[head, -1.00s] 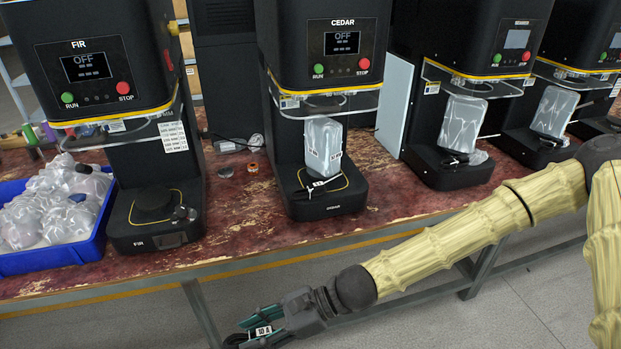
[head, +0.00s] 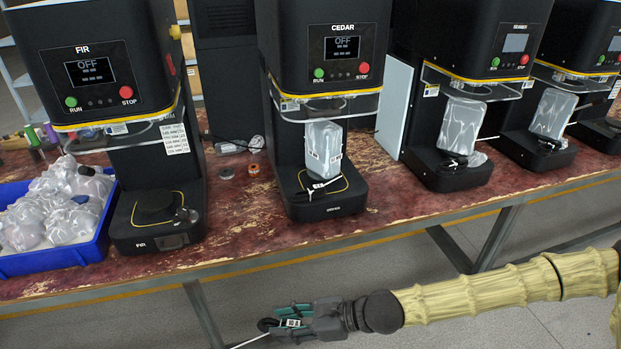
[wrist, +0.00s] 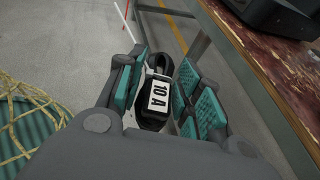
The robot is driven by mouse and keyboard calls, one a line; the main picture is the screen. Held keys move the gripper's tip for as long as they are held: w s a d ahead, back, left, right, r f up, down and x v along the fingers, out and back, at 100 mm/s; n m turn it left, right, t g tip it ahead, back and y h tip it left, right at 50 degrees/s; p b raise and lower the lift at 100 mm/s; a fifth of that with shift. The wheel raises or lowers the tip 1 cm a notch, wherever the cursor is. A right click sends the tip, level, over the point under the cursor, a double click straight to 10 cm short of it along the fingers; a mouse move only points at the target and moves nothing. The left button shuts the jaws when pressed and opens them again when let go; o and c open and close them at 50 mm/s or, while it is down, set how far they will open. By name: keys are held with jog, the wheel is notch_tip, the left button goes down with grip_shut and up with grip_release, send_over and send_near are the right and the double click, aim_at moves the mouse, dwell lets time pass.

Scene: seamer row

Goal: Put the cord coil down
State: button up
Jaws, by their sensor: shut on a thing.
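The cord coil is a black bundle with a white label reading "10 A" (wrist: 158,98), held between the teal pads of my gripper (wrist: 160,90) in the wrist view. In the head view my gripper (head: 293,322) is shut on the coil (head: 268,324) in front of the bench, below its top and over the floor. A pale strand runs from the coil down to the left. Much of the coil is hidden by the fingers.
The worn red bench top (head: 245,213) carries the FIR machine (head: 155,215), the CEDAR machine (head: 325,195) and other machines at right. A blue bin (head: 92,247) of clear bags stands at left. Bare bench shows between FIR and CEDAR. Bench legs (head: 203,312) stand below.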

jog(key=w+d+f+m+t+h+p, duration=0.15)
jog(key=w+d+m+t+h, duration=0.25)
jog(key=w+d+m+t, duration=0.55)
jog(key=w+d+r+m+t+h+p, duration=0.1)
jog(key=w+d+r+m+h, duration=0.35)
jog(key=d, duration=0.25)
jog(key=w+d+r+m+t+h+p, duration=0.1)
jog(key=w+d+r+m+t+h, duration=0.15)
jog(key=d+r+h, duration=0.35)
jog(key=s+f+y, duration=0.1)
jog(key=s+f, duration=0.4)
jog(key=f, duration=0.5)
jog(key=shift+s+d+g, duration=0.25)
jog(key=shift+d+g, duration=0.15)
jog(key=shift+d, duration=0.05)
